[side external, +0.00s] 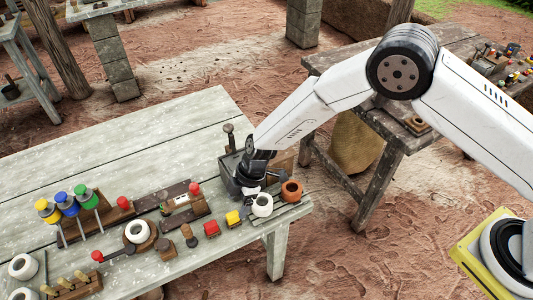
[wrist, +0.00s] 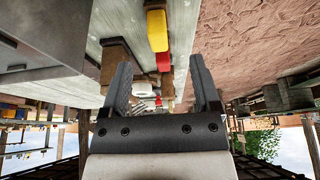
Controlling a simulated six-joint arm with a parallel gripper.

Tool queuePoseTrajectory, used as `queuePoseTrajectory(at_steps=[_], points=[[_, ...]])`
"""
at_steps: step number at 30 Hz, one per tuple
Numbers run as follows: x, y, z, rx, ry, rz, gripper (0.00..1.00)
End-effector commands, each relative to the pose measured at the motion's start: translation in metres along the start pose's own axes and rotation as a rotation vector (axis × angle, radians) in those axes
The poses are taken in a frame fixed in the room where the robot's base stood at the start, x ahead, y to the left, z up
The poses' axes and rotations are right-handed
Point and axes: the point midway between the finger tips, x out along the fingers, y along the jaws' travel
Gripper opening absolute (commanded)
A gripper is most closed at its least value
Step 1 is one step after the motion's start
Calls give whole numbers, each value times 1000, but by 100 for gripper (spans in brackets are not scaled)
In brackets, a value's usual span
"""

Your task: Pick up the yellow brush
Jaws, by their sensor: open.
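A small yellow block-like piece (side external: 233,218), which may be the yellow brush, lies near the table's front edge, between a red block and a white pot. It also shows in the wrist view (wrist: 157,30) at the top, with a tan-brown end; bristles cannot be made out. Another yellow-topped tool (side external: 47,211) stands in a rack at the far left. My gripper (side external: 250,190) is low over the table, just behind and right of the yellow piece. In the wrist view its fingers (wrist: 160,62) are apart with nothing held between them.
A grey box (side external: 237,172) stands close behind my gripper. A white pot (side external: 262,205) and a terracotta pot (side external: 291,190) are close on its right. A red block (side external: 211,228) is left of the yellow piece. The table's back left (side external: 130,150) is clear.

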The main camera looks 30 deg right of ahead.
Motion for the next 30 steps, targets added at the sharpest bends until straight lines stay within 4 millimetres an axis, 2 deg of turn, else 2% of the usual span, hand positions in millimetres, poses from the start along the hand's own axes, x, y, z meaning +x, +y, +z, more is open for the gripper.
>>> queuePoseTrajectory(at_steps=[10, 22, 30], points=[[22, 0, 1, 2, -1, -1, 79], [29, 0, 1, 2, -1, 0, 79], [52, 1, 2, 1, -1, -1, 79]])
